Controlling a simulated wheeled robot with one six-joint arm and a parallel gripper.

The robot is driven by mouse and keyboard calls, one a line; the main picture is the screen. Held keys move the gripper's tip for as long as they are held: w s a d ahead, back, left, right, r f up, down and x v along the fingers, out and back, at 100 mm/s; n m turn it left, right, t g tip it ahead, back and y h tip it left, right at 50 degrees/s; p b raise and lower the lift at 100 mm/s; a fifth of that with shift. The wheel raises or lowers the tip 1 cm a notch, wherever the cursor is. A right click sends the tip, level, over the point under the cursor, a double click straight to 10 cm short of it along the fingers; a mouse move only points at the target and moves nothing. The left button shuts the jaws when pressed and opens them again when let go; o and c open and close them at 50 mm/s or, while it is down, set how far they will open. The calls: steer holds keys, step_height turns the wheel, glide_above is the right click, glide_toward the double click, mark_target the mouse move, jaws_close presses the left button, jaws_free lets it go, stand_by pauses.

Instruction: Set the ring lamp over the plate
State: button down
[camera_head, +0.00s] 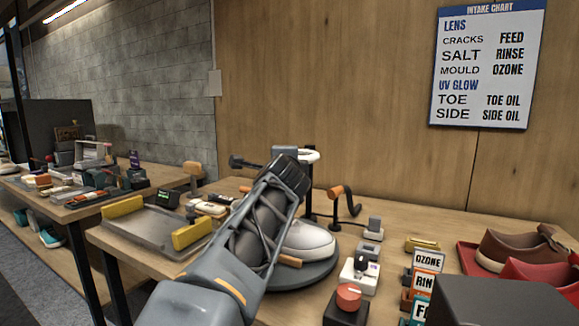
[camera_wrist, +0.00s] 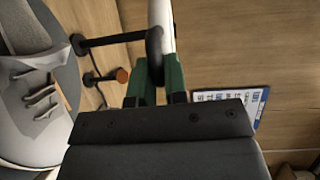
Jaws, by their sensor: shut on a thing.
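The ring lamp's white ring (camera_head: 309,156) shows just right of my gripper (camera_head: 290,158) in the head view, above and behind the sneaker. In the wrist view the white ring (camera_wrist: 162,15) is seen nearly edge-on, and its dark part sits between my green fingertips (camera_wrist: 155,85). My gripper is shut on the lamp. The round grey plate (camera_head: 318,273) stands on the bench with a white sneaker (camera_head: 308,242) on it, partly hidden by my arm. The wrist view shows the plate (camera_wrist: 68,82) and sneaker (camera_wrist: 30,115) at the left.
A black stand with an orange handle (camera_head: 337,192) rises behind the plate. A red-knobbed box (camera_head: 348,298) and label cards (camera_head: 427,262) stand right of it. A red tray (camera_head: 470,262) holds shoes. A metal tray (camera_head: 150,240) with yellow pads lies left. A wood wall backs the bench.

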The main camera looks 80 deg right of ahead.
stand_by(0.3)
steer(key=c, duration=1.2)
jaws_free()
steer(key=shift+s, duration=0.15)
steer(key=shift+o, duration=0.2)
steer(key=v, duration=1.4)
steer(key=shift+d, duration=0.1)
